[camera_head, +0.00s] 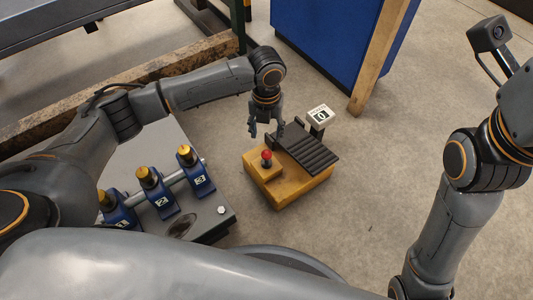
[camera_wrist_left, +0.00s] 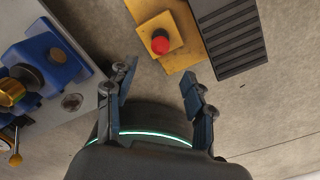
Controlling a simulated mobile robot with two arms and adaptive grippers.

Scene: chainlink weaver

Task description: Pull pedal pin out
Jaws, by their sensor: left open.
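The pedal pin has a red knob (camera_head: 267,155) and stands upright on a small raised block of the yellow pedal base (camera_head: 290,194). A black ribbed pedal plate (camera_head: 306,149) lies beside it. In the left wrist view, the red knob (camera_wrist_left: 160,42) shows beyond the fingertips, on its yellow block. My left gripper (camera_head: 266,130) is open and empty, pointing down on the far side of the knob. The left wrist view also shows its two spread fingers (camera_wrist_left: 157,75), apart from the knob. My right arm shows at the right, but its gripper is out of view.
A small sign reading 0 (camera_head: 321,116) stands behind the pedal. Several blue numbered blocks with brass knobs (camera_head: 195,172) hold a rod on a grey table (camera_head: 222,222) at the left. A blue cabinet (camera_head: 325,42) stands behind. Floor right of the pedal is clear.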

